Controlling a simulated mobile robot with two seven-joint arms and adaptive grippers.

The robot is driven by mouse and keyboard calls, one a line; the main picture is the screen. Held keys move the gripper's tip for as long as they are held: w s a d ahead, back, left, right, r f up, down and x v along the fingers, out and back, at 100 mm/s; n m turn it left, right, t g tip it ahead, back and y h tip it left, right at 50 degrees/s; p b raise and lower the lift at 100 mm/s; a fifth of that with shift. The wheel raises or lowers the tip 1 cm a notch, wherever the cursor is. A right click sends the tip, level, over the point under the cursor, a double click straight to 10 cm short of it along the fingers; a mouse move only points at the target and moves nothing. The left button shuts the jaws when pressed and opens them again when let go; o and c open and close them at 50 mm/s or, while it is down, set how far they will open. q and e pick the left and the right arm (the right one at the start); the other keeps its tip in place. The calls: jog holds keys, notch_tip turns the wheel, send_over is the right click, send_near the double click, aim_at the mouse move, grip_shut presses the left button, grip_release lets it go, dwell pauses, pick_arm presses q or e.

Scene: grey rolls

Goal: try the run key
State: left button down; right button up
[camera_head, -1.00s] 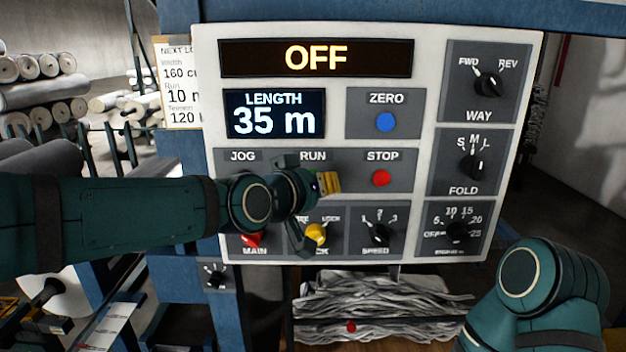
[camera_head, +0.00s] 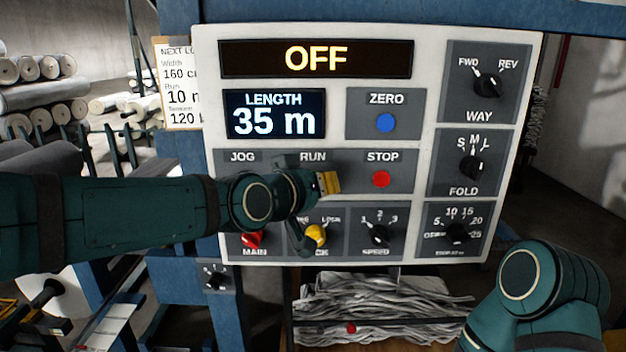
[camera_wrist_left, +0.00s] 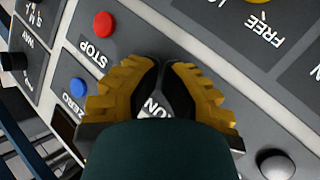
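The control panel (camera_head: 432,100) fills the middle of the head view; its top display (camera_head: 316,58) reads OFF. The RUN label (camera_head: 313,157) shows above my left gripper (camera_head: 328,183), which covers the key below it. In the left wrist view, my left gripper's yellow-and-black fingers (camera_wrist_left: 162,82) are together and empty, over the partly hidden RUN label (camera_wrist_left: 150,106). I cannot tell whether the tips touch the key. My right gripper is out of view; only part of my right arm shows at lower right.
The red STOP button (camera_head: 381,178) is just right of my left fingers. The yellow lock knob (camera_head: 316,234) and red MAIN knob (camera_head: 251,240) are below. A blue ZERO button (camera_head: 386,122) is above STOP. The silver JOG button (camera_wrist_left: 276,164) shows in the wrist view.

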pick_arm(q)
jog(key=shift+s, duration=0.7)
jog(key=s+p, duration=0.2)
jog(key=s, duration=0.3)
dwell(0.6)
